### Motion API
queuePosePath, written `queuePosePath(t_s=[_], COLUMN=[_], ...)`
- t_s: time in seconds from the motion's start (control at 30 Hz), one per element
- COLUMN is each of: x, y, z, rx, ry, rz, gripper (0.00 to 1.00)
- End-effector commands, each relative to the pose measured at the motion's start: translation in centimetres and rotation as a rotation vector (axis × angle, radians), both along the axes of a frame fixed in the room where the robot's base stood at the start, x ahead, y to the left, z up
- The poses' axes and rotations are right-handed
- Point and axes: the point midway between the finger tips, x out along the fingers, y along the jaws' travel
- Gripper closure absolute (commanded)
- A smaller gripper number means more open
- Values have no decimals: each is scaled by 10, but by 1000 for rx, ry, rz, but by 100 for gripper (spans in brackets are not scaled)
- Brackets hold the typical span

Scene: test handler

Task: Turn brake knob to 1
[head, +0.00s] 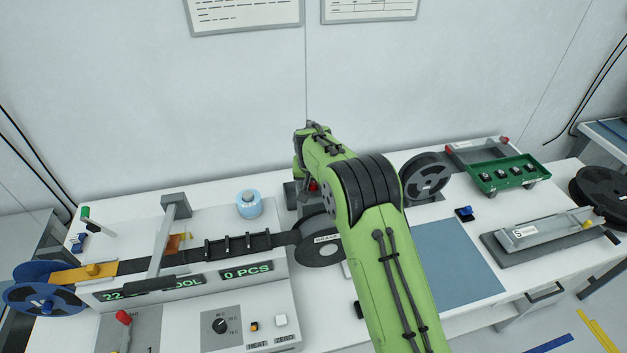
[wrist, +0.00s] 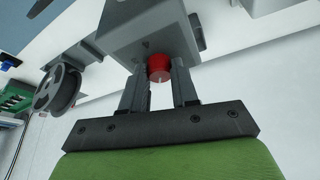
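A red knob (wrist: 159,68) sticks out of the face of a grey box (wrist: 152,28) in the wrist view. A light mark shows on the knob's front; no numbers can be read beside it. My gripper (wrist: 160,73) has one finger on each side of the knob, and the knob fills the gap between the fingertips. In the head view a small part of the red knob (head: 313,186) shows behind my green arm. My arm hides most of the grey box and the gripper there.
A green tray (head: 499,174) holds several small black parts.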

Motion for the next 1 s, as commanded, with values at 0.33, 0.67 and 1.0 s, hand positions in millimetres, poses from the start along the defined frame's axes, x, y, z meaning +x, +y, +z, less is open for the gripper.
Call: queuePosePath(t_s=[0.33,0.67,1.0], x=[0,0,1], y=[0,-2,-3], z=[0,-1,0], rx=[0,1,1], ry=[0,-1,-1], rz=[8,150,381], gripper=[100,100,100])
